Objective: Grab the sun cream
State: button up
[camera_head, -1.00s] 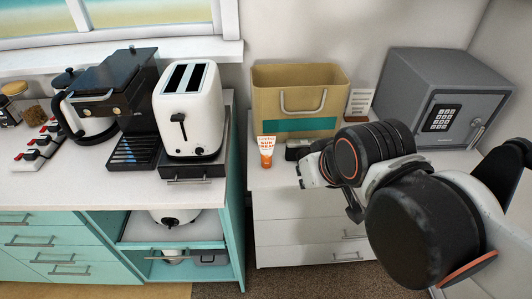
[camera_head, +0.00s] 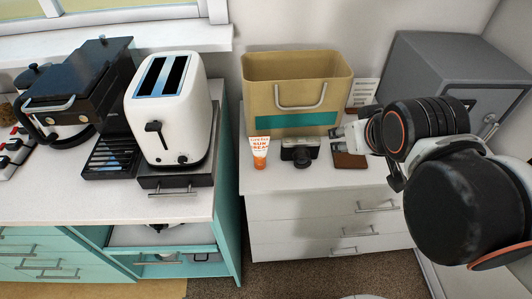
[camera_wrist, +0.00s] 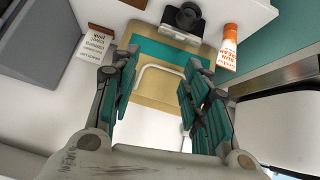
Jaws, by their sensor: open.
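The sun cream (camera_head: 260,152) is a small white and orange tube standing upright on the white drawer unit, in front of the tan bag's left side. It also shows in the wrist view (camera_wrist: 228,47), at the upper right, beyond the right finger. My gripper (camera_head: 340,135) is right of the tube in the head view, with the camera between them. In the wrist view my gripper (camera_wrist: 158,85) has its two fingers spread apart with nothing held between them. The tube is apart from the fingers.
A black and silver camera (camera_head: 300,151) stands just right of the tube. The tan and teal bag (camera_head: 297,85) is behind. A brown card holder (camera_head: 350,158), a grey safe (camera_head: 425,70) and a toaster (camera_head: 168,110) on the left counter are near.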

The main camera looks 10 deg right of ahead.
jog(key=w+d+r+n+t+p, duration=0.1)
jog(key=w+d+r+n+t, duration=0.1)
jog(key=w+r+n+t, duration=0.6)
jog(key=w+d+r+n+t+p, duration=0.1)
jog(key=w+d+r+n+t, duration=0.2)
jog(key=w+r, duration=1)
jog(key=w+a+r+n+t+y, duration=0.1)
jog(key=w+a+n+y, duration=0.45)
jog(key=n, duration=0.65)
jog(key=w+a+f+n+g+y+p, duration=0.15)
jog(key=a+f+n+g+y, duration=0.3)
jog(key=n+y, duration=0.55)
jog(key=n+g+h+p, duration=0.1)
jog(key=n+g, duration=1.5)
jog(key=n, duration=0.4)
send_near(259, 144)
jog(key=v, duration=0.3)
jog(key=shift+w+d+t, duration=0.15)
jog(key=shift+d+t, duration=0.1)
jog(key=shift+d, duration=0.05)
jog(key=shift+a+f, duration=0.25)
jog(key=shift+f, duration=0.1)
jog(key=b+x, duration=0.3)
jog(key=x, duration=1)
jog(key=shift+f+b, duration=0.1)
jog(key=shift+b, duration=0.25)
grip_shut()
